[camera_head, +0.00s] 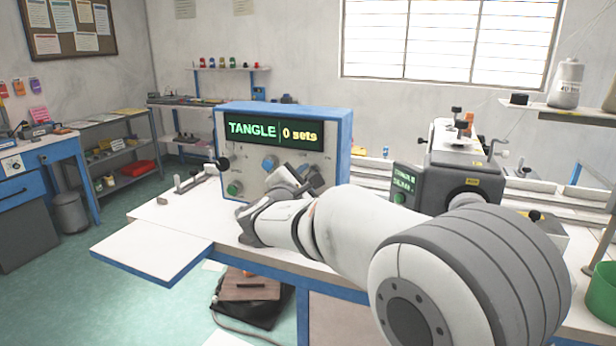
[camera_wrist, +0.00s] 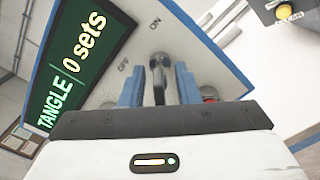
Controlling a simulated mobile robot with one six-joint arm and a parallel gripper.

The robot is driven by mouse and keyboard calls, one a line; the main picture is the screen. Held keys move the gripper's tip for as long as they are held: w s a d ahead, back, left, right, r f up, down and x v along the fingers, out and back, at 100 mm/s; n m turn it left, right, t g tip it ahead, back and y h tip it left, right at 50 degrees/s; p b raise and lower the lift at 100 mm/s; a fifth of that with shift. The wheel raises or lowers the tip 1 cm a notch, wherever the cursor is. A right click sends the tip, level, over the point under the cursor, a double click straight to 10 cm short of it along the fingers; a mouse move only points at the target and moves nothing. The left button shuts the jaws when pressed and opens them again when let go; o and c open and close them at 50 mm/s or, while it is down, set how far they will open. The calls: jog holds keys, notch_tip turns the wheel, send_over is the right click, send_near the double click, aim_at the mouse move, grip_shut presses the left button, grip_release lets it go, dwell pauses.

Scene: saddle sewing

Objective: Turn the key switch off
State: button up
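The control box (camera_head: 341,140) stands on the white table, its display (camera_head: 274,132) reading "TANGLE" and "0 sets"; the display also shows in the wrist view (camera_wrist: 80,70). In the wrist view a metal key switch (camera_wrist: 160,60) with a dark key sits on the panel, with the "OFF" label to its left and "ON" above. My gripper (camera_wrist: 160,85) has its blue fingers on either side of the key, with visible gaps, so it is open around it. I cannot tell which label the key points to. In the head view my gripper (camera_head: 296,180) hides the key.
A red button (camera_wrist: 209,94) is partly hidden behind the right finger. A sewing machine (camera_head: 462,175) stands to the right. The white tabletop (camera_head: 150,248) at front left is clear.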

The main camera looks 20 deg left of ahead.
jog(key=shift+c, duration=0.4)
grip_shut()
jog(key=shift+n, duration=0.3)
jog(key=n+p, duration=0.1)
jog(key=n, duration=0.2)
jog(key=shift+p, duration=0.3)
jog(key=n+p, duration=0.2)
jog(key=n, duration=0.2)
jog(key=shift+r, duration=0.1)
jog(key=n+p, duration=0.4)
jog(key=n, duration=0.1)
jog(key=shift+n, duration=0.3)
jog(key=n+p, duration=0.4)
jog(key=shift+n, duration=0.3)
